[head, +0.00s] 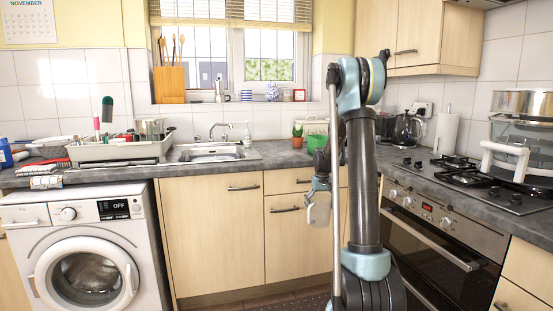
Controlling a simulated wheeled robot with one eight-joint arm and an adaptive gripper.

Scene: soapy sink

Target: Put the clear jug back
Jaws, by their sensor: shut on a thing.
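My gripper (321,184) hangs in front of the drawer units, left of my arm's upright link, a little below the counter's front edge. It is shut on a pale, see-through vessel, which looks like the clear jug (318,210). The jug hangs below the fingers, clear of the counter and in front of the wooden drawers. It is small in the head view, so its handle and the exact grip cannot be made out.
The grey counter (270,160) has some free room right of the sink (212,152). A dish rack (122,150) stands left of the sink. A coffee maker (407,130) and hob (470,175) are on the right.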

